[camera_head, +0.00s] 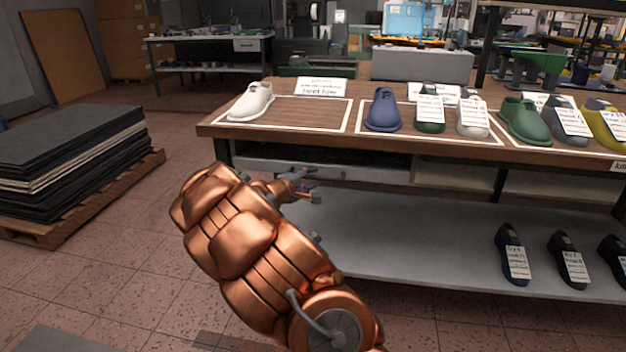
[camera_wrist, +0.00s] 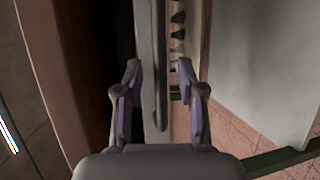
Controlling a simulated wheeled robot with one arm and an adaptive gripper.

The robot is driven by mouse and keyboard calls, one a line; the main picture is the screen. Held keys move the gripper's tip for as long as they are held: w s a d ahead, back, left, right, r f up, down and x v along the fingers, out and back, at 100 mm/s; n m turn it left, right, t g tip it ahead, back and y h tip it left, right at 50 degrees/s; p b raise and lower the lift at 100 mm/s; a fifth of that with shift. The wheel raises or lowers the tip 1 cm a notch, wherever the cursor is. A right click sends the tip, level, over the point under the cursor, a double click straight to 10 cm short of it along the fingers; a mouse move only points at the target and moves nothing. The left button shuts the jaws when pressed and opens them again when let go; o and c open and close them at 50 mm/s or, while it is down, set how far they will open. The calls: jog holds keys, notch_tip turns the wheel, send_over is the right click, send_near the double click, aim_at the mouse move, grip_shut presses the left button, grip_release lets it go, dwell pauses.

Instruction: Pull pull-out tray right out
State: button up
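The pull-out tray (camera_head: 362,174) is under the left part of the wooden table top; its grey front shows as a narrow strip. My gripper (camera_head: 308,187) is in front of it, below the table edge, and partly hides it. In the wrist view a long grey bar (camera_wrist: 149,50), seemingly the tray's front edge or handle, runs up the picture between the two fingers. My gripper also shows there (camera_wrist: 160,105), its fingers apart with visible gaps on both sides of the bar. I cannot tell how deep the bar reaches between them.
The table top (camera_head: 330,133) carries several shoe lasts with labels, including a white one (camera_head: 251,102) and a blue one (camera_head: 383,111). A grey lower shelf (camera_head: 420,240) holds several dark lasts. A pallet of dark sheets (camera_head: 65,160) stands left. The floor between is clear.

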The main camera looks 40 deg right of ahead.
jog(key=shift+x, duration=0.95)
grip_shut()
